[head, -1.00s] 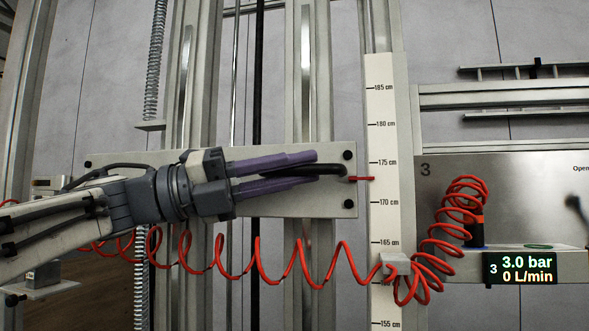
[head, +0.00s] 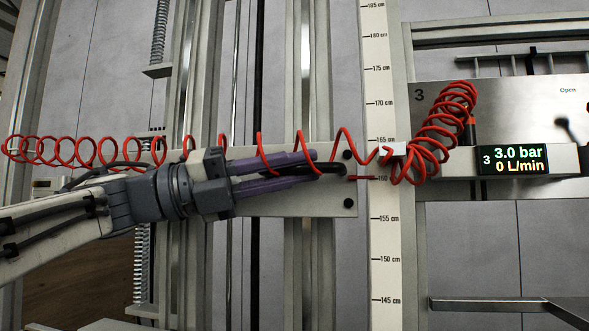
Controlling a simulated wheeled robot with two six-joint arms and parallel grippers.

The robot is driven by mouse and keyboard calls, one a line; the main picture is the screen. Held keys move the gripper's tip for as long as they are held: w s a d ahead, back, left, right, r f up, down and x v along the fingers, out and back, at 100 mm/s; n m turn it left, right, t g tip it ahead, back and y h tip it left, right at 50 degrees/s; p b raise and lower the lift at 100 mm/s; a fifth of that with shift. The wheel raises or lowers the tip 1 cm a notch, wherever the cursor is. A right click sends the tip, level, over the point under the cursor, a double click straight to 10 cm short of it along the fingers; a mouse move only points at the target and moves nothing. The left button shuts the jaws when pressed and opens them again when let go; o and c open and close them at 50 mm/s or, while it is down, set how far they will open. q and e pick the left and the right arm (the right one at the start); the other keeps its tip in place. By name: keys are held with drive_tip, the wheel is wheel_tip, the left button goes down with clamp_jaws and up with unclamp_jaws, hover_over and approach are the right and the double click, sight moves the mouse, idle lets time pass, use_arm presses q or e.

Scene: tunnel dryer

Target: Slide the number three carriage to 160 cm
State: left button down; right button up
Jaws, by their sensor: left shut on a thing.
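The carriage is a pale plate (head: 318,203) with black knobs at its right corners, set across the vertical rails. Its red pointer (head: 362,178) lies level with the 160 cm mark on the white scale (head: 383,235). My left gripper (head: 310,168), with purple fingers, is shut on the black bent handle (head: 333,168) at the carriage's right part. The fingers hide part of the handle. A number 3 (head: 419,95) stands on the grey panel right of the scale. My right gripper is not in view.
A red coiled hose (head: 260,150) runs across in front of the carriage and over my left fingers to the panel's fitting. A display (head: 514,160) reads 3.0 bar and 0 L/min. A grey ledge (head: 490,304) juts out at lower right.

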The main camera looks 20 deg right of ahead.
use_arm(q)
drive_tip(key=shift+w+f, duration=0.1)
drive_tip(key=shift+f, duration=0.5)
drive_tip(key=shift+r, duration=0.1)
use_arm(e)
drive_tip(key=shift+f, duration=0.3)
use_arm(q)
drive_tip(key=c, duration=0.8)
unclamp_jaws()
drive_tip(key=shift+c, duration=0.2)
drive_tip(key=shift+r, duration=0.1)
drive_tip(key=b+v, duration=0.3)
drive_tip(key=v, duration=0.7)
drive_tip(key=shift+a, duration=0.2)
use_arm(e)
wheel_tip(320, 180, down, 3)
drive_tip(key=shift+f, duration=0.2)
